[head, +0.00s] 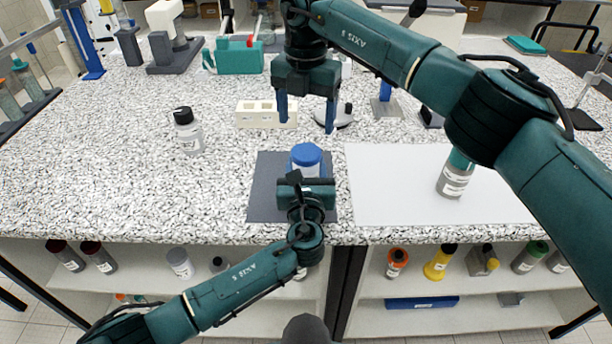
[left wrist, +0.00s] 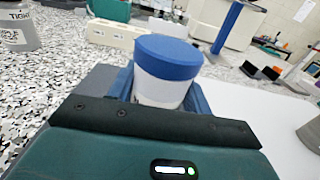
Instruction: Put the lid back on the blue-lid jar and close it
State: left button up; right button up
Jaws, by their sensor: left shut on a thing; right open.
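The jar (left wrist: 158,92) is white and upright on the dark mat (head: 268,190), with the blue lid (head: 306,154) on its top. The blue lid also shows in the left wrist view (left wrist: 168,54), where it looks seated on the jar; whether it is tightened I cannot tell. My left gripper (head: 305,178) is shut on the jar's body from the front, its blue fingers on either side below the lid. My right gripper (head: 307,125) is open and empty, pointing down above and behind the jar. Most of the jar's body is hidden in the head view.
A white sheet (head: 385,200) lies right of the mat, with a grey bottle (head: 455,180) on it. A black-capped bottle (head: 187,132) stands left. A cream rack (head: 258,114) is behind the jar. Several bottles stand on shelves below the bench.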

jog(key=n, duration=0.6)
jog(key=shift+n, duration=0.3)
jog(key=n, duration=2.1)
jog(key=shift+n, duration=0.4)
jog(key=n, duration=0.8)
jog(key=shift+n, duration=0.3)
jog(key=n, duration=0.8)
